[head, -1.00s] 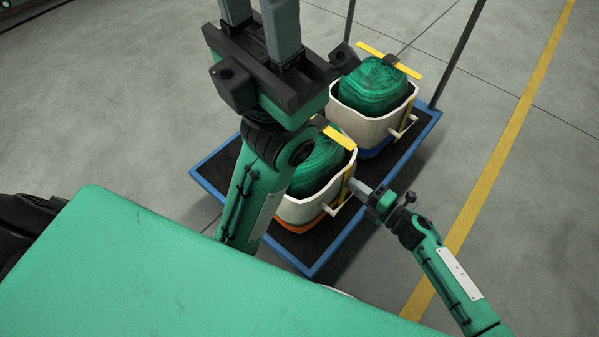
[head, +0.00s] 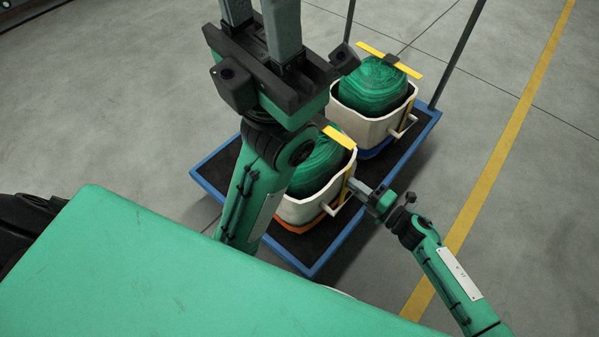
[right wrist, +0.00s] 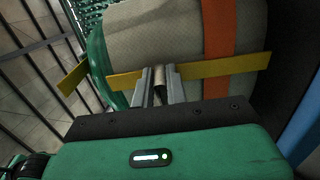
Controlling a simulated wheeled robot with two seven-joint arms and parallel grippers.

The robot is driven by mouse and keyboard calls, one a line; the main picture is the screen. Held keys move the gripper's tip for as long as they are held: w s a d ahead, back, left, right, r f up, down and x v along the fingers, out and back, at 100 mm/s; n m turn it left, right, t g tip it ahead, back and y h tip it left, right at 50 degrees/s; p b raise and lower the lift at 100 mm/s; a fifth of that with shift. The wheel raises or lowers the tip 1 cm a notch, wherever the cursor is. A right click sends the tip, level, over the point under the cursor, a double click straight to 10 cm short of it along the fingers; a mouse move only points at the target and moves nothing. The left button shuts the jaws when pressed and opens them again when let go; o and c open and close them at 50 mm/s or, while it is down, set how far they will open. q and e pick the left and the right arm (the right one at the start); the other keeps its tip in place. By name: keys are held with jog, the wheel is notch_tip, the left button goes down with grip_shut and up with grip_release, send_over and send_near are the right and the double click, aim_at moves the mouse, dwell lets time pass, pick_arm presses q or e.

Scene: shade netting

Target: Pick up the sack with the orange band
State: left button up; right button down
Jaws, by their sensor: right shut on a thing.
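The sack with the orange band (head: 298,213) is the nearer of two pale sacks on a blue-edged cart. Its orange band shows low on its side, and green netting fills its open top. My right gripper (head: 357,186) is at its right side. In the right wrist view the orange band (right wrist: 219,42) runs beside the fingers, which are shut on a small grip (right wrist: 158,79) at the sack's yellow strap (right wrist: 210,69). My left gripper (head: 260,14) is above the cart with its fingers apart; the fingertips are cut off. My left arm hides part of the near sack.
A second sack (head: 361,126) with a blue band and green netting stands farther back on the cart (head: 325,260). Dark posts rise at the cart's far end. Open concrete floor with a yellow line (head: 490,185) lies to the right.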

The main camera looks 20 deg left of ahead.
aim_at(347, 173)
jog(key=shift+r+p, duration=1.2)
jog(key=shift+r, duration=0.4)
